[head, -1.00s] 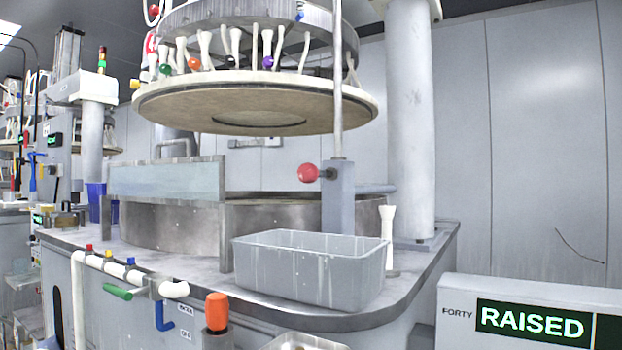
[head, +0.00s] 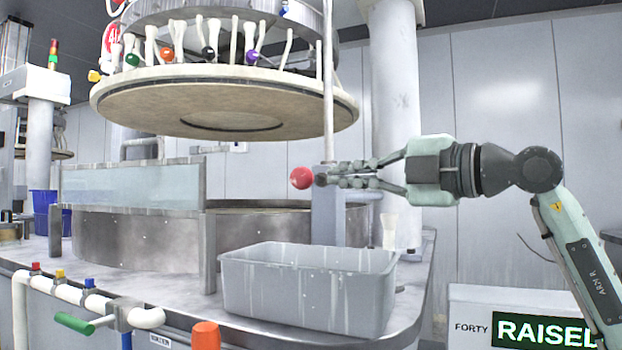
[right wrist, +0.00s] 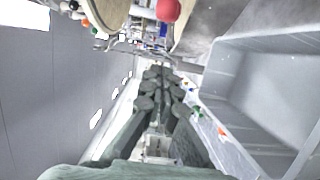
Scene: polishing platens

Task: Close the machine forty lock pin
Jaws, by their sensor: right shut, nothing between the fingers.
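The lock pin's red ball knob (head: 302,178) sticks out to the left of a grey upright post (head: 328,222) beside the machine's polishing bowl. The raised round platen (head: 225,100) hangs above. My right gripper (head: 325,177) is shut and empty. In the head view its fingertips overlap the post top just right of the knob; I cannot tell whether they touch. In the right wrist view the red knob (right wrist: 168,10) shows at the top, beyond the shut fingers (right wrist: 162,75). My left gripper is not in view.
A grey plastic bin (head: 305,290) stands on the machine's deck below my right gripper. A clear splash panel (head: 130,187) stands at left. A sign box (head: 520,310) at lower right reads FORTY and, partly covered by my arm, RAISED. A thick white column (head: 395,120) rises behind.

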